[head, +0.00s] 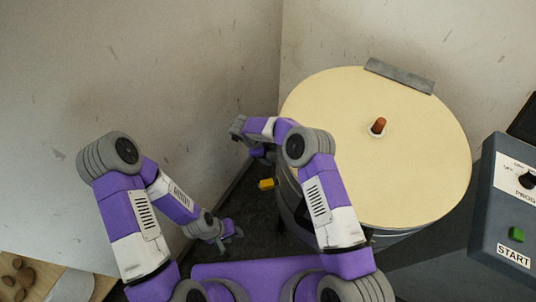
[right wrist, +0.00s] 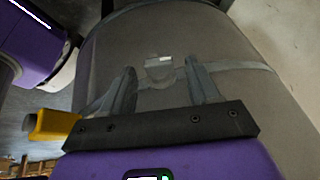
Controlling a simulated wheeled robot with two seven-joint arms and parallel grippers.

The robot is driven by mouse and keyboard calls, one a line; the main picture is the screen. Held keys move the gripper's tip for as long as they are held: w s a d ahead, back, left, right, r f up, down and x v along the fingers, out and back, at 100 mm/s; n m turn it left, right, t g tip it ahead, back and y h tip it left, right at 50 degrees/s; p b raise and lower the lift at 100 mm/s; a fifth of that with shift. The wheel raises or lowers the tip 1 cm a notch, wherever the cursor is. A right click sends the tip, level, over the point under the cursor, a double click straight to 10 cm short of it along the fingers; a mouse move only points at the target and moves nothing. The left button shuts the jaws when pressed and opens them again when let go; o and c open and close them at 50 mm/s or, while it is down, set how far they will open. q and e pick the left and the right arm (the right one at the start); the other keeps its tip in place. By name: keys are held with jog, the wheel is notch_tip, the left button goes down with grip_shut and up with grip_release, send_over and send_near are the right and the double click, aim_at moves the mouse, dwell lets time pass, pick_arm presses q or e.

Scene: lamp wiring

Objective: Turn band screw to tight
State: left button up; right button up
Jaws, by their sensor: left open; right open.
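The band screw (right wrist: 159,70) is a small grey metal piece with a bright top, set on a thin metal band (right wrist: 240,66) around the grey drum-shaped body (right wrist: 200,30). My right gripper (right wrist: 159,80) is open, with one finger on each side of the screw in the right wrist view. I cannot tell whether the fingers touch it. In the head view the right arm bends around the left side of the drum, and its fingers are hidden there. My left gripper (head: 230,232) is open and empty, low over the dark floor left of the drum.
The drum has a round cream lid (head: 420,150) with a brown knob (head: 378,126) and a grey hinge plate (head: 399,75). A yellow piece (head: 266,184) sits beside the drum. A control box (head: 505,215) stands right. Walls close in behind and left.

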jog(key=shift+f, duration=0.1)
jog(key=c, duration=1)
jog(key=shift+s+t+p, duration=0.25)
jog(key=shift+t+p, duration=0.65)
jog(key=shift+t, duration=0.1)
jog(key=shift+a+m+t+h, duration=0.1)
jog(key=shift+m+t+h, duration=0.2)
jog(key=shift+s+f+t, duration=0.1)
jog(key=shift+s+t, duration=0.1)
jog(key=shift+t, duration=0.5)
jog(key=shift+s+f+m+t+h+b, duration=0.1)
jog(key=shift+m+t+h+b, duration=0.15)
jog(key=shift+t+b, duration=0.3)
jog(key=shift+s+f+m+t+h+b, duration=0.15)
jog(key=shift+t+h+b, duration=0.2)
jog(key=shift+t, duration=0.3)
jog(key=shift+r, duration=0.15)
jog(key=shift+w, duration=0.1)
jog(key=o, duration=1)
